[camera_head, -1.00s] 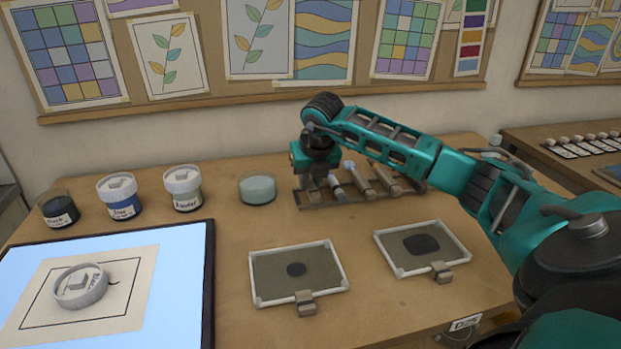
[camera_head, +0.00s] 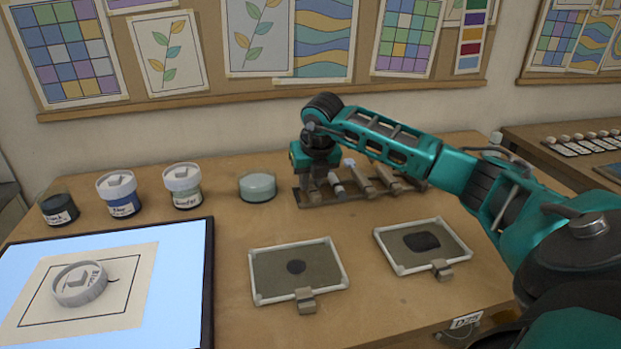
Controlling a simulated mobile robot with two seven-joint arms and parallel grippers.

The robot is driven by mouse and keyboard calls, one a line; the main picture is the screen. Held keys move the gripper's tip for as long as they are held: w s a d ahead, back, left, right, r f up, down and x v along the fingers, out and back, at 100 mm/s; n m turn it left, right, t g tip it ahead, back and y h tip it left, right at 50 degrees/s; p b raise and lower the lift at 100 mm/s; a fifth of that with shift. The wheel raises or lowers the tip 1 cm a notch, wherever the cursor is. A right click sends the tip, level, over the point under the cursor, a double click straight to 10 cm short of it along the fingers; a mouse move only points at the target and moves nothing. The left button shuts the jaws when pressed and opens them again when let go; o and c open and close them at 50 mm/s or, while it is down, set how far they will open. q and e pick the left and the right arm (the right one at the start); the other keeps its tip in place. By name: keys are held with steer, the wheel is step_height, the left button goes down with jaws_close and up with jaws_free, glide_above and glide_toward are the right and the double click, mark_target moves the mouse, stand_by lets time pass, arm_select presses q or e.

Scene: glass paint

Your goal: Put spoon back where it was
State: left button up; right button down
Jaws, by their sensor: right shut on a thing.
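My right gripper (camera_head: 314,184) points down at the left end of a low wooden rack (camera_head: 322,201), behind the framed screens. It is shut on what appears to be the spoon, but the gripper hides nearly all of it. I cannot tell whether the spoon rests fully in the rack. Several other tools with thick handles lie in the rack to the right of the gripper, including one with a pale handle (camera_head: 352,170). My left gripper is not in view.
A glass cup (camera_head: 257,187) stands just left of the rack. Three paint jars, black (camera_head: 59,209), blue (camera_head: 120,196) and a pale one (camera_head: 184,188), stand further left. Two framed screens (camera_head: 298,272) (camera_head: 421,246) lie in front.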

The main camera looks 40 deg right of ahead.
steer(key=shift+f, duration=0.25)
stand_by(0.3)
steer(key=c, duration=0.9)
jaws_free()
steer(key=shift+r, duration=0.1)
steer(key=v, duration=1.2)
steer(key=shift+s+r, duration=0.2)
steer(key=shift+r, duration=0.1)
steer(key=shift+s+a, duration=0.1)
steer(key=shift+a, duration=0.05)
